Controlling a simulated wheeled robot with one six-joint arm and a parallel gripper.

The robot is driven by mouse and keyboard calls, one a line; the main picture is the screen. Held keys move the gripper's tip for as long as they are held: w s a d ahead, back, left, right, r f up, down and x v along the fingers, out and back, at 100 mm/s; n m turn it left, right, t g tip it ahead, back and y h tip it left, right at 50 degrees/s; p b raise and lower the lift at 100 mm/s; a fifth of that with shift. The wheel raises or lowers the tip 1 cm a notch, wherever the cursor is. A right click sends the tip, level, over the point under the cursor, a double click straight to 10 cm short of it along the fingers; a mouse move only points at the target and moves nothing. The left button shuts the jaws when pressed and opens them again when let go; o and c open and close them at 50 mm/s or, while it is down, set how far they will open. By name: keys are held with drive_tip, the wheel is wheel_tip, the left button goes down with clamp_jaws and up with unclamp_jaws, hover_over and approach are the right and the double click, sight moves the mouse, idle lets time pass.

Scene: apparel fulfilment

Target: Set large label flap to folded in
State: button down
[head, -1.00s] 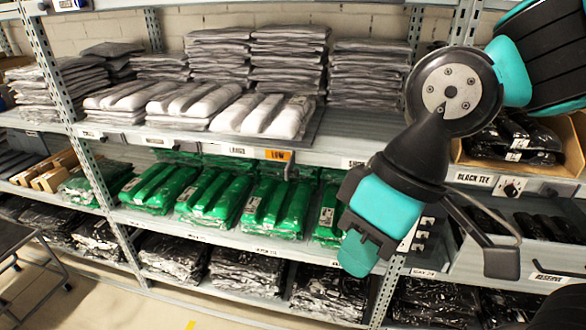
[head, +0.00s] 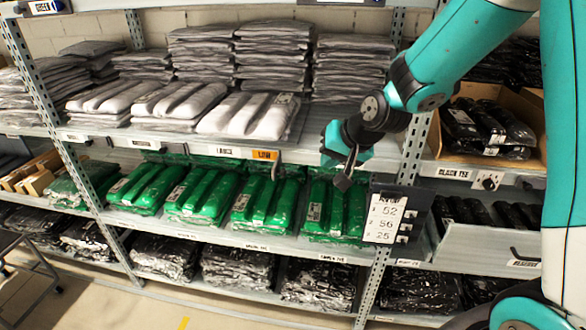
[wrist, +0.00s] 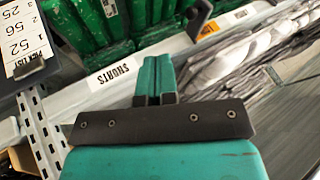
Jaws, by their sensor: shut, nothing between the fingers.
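The large label (head: 228,151) is a white strip on the front edge of the upper shelf in the head view. An orange flap reading LOW (head: 265,155) shows flat beside its right end, with a small dark tab (head: 276,170) hanging just below. My gripper (head: 329,158) is to the right of the flap, apart from it, in front of the shelf edge. In the wrist view its teal fingers (wrist: 155,78) are together with nothing between them.
Grey garment stacks (head: 250,115) fill the upper shelf; green packs (head: 255,205) lie below. A pick list board (head: 390,218) hangs on the upright right of my gripper. A box of black packs (head: 490,130) stands at right. A SHORTS label (wrist: 113,78) shows in the wrist view.

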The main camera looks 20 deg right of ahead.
drive_tip(key=shift+w+d+f, duration=0.1)
drive_tip(key=shift+w+d, duration=0.15)
drive_tip(key=shift+d, duration=0.05)
drive_tip(key=w+a+f+p, duration=0.3)
drive_tip(key=w+a+f, duration=0.3)
drive_tip(key=w+f, duration=0.1)
drive_tip(key=shift+w+f, duration=0.3)
drive_tip(key=shift+w, duration=0.05)
drive_tip(key=shift+m, duration=0.3)
